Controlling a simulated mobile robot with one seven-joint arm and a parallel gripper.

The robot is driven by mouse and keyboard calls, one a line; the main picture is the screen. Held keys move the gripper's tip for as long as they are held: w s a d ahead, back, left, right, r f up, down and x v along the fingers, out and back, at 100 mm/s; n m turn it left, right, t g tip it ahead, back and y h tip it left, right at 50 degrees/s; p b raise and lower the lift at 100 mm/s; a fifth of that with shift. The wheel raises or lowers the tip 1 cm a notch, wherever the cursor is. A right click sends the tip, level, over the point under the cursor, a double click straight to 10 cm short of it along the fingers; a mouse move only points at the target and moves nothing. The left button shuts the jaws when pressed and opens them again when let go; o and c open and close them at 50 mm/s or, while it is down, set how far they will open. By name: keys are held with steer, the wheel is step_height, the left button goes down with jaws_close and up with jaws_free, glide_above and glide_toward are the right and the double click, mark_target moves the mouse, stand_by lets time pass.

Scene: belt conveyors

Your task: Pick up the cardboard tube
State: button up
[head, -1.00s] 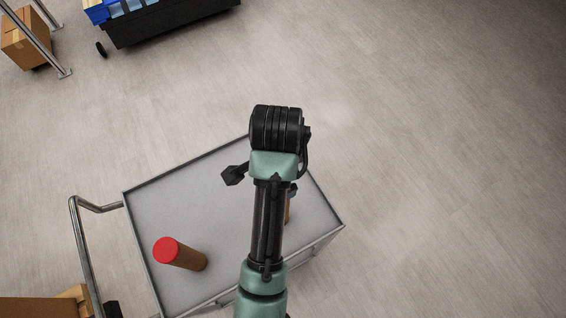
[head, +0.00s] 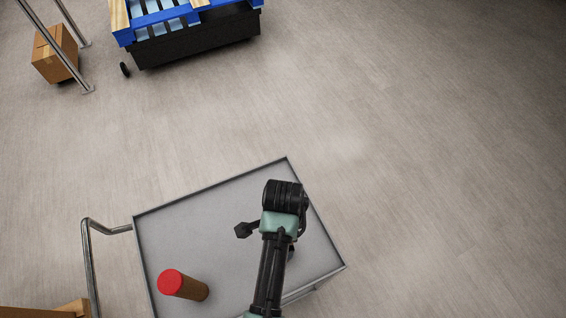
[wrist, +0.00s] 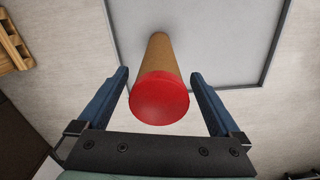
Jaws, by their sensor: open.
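A brown cardboard tube (head: 192,288) with a red cap stands on the grey cart top, left of my arm in the head view. In the wrist view a brown tube with a red cap (wrist: 159,97) lies between my two fingers, cap toward the camera, with gaps on both sides. I cannot tell for sure whether it is the same tube; my arm covers part of the cart. My gripper (wrist: 159,74) is open and does not touch the tube. Its fingers are hidden or unclear in the head view.
The cart (head: 225,215) has a raised rim and a metal handle (head: 90,260) at its left. A black bin with blue pallets (head: 190,35) and a cardboard box (head: 54,54) stand at the back left. The floor at right is clear.

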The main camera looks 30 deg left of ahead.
steer(key=shift+f, duration=1.7)
jaws_close()
